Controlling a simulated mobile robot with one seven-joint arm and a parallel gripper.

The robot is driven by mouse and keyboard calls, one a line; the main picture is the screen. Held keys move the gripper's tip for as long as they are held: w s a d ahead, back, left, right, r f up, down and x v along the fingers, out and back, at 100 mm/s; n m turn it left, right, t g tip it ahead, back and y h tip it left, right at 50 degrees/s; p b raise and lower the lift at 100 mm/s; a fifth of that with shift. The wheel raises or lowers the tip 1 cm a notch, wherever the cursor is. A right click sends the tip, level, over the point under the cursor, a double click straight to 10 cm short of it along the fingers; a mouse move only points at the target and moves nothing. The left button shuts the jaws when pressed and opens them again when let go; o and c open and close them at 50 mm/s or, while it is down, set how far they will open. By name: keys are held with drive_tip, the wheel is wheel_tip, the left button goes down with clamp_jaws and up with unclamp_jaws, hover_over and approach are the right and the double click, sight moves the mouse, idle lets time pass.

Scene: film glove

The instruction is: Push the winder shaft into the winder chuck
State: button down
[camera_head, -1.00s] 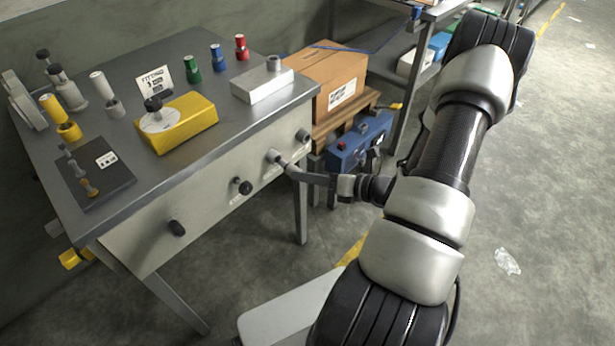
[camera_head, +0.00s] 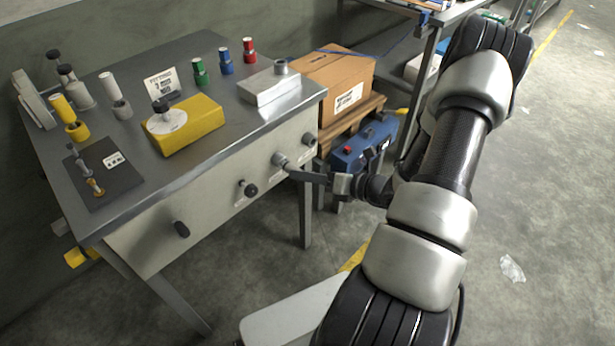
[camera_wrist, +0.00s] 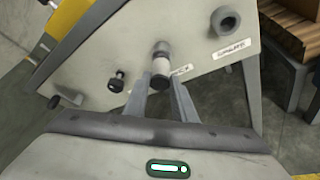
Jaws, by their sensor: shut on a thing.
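My gripper (camera_wrist: 162,84) is shut on a short pale cylinder, which I take as the winder shaft (camera_wrist: 161,70). The shaft is in line with a grey-brown round socket on the bench's front panel, which I take as the winder chuck (camera_wrist: 161,49). The chuck also shows in the head view (camera_head: 280,159), with my gripper (camera_head: 290,170) right in front of it. In the wrist view the shaft's far end meets the chuck's mouth. How deep it sits inside is hidden.
The pale front panel (camera_head: 215,205) also carries a grey socket (camera_head: 309,139) to the right and dark knobs (camera_head: 250,190) to the left. A cardboard box (camera_head: 330,85) and a blue case (camera_head: 362,145) stand beyond the bench's right end.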

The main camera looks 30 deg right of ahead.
drive_tip(key=shift+w+a, duration=0.1)
drive_tip(key=shift+w, duration=0.2)
drive_tip(key=c, duration=1.4)
unclamp_jaws()
drive_tip(key=p+v, duration=0.2)
drive_tip(key=v, duration=1.5)
drive_tip(key=shift+s, duration=0.1)
